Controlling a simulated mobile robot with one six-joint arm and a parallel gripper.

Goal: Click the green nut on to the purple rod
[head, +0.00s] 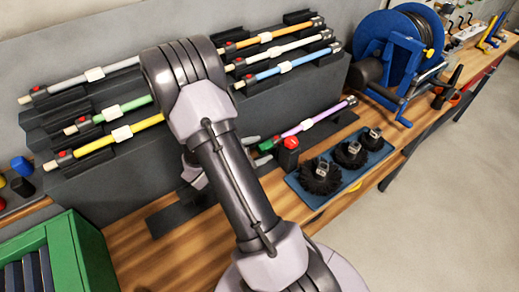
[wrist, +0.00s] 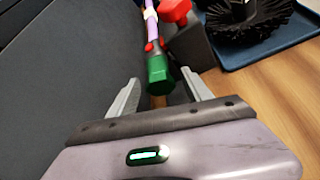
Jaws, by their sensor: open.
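The purple rod (head: 318,119) lies in a dark holder on the bench, and it also shows in the wrist view (wrist: 151,27). The green nut (wrist: 159,74) is at the rod's near end, in line with it, beside small red buttons. A tan stub shows on its near side. I cannot tell if the nut is fully seated. In the head view the nut (head: 266,146) is small, just right of my arm. My gripper (wrist: 161,89) is open, its fingers on either side of the nut's near end, with gaps visible. My arm mostly hides the gripper in the head view.
A red knob (wrist: 175,10) on a dark block (wrist: 191,45) stands close right of the rod. A blue tray (head: 343,184) with black round brushes (head: 320,176) lies to the right. A dark rack (head: 296,85) with several coloured rods stands behind. A blue reel (head: 388,50) is further right.

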